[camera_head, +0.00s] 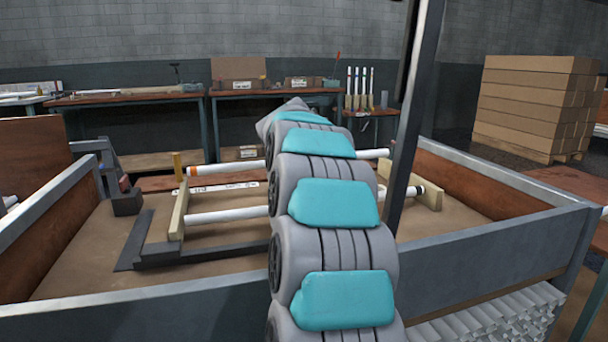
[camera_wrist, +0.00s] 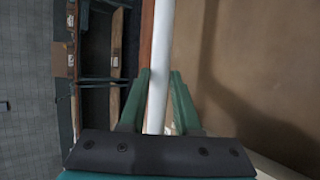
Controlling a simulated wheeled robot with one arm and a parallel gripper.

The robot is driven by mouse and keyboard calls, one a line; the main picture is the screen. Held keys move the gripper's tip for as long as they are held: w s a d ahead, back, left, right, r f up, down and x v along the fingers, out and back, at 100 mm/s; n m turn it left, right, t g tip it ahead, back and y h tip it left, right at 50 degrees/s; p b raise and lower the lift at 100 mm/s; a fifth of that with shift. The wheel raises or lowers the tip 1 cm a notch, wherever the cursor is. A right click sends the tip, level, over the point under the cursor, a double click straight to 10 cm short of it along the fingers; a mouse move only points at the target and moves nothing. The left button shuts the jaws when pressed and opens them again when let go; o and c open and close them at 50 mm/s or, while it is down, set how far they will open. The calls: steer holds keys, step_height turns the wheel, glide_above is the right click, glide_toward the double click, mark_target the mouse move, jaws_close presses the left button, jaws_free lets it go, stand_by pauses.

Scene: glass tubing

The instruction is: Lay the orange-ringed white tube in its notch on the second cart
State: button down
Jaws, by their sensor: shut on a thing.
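The orange-ringed white tube (camera_head: 228,167) spans behind my arm in the head view, its orange ring near its left end. That end shows just above and beside the left wooden notched support (camera_head: 178,212); I cannot tell whether it touches. The tube's right end (camera_head: 375,154) shows above the right wooden support (camera_head: 428,190). In the wrist view my gripper (camera_wrist: 160,95) has its green fingers on either side of the white tube (camera_wrist: 159,60) and is shut on it. My arm hides the gripper and the tube's middle in the head view. The cart (camera_head: 490,238) has grey metal rails.
A second white tube (camera_head: 228,215) with a dark ring at its right end lies lower across the supports. A dark upright post (camera_head: 412,120) stands right of my arm. A grey bracket (camera_head: 122,190) stands at the left. Benches and cardboard boxes (camera_head: 535,105) are behind.

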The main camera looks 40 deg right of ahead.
steer(key=shift+f+b, duration=0.3)
steer(key=shift+f, duration=1.65)
steer(key=shift+f, duration=0.1)
steer(key=shift+f, duration=0.25)
steer(key=c, duration=0.6)
jaws_free()
steer(key=shift+r, duration=0.1)
steer(key=shift+r, duration=0.25)
steer(key=v, duration=1.2)
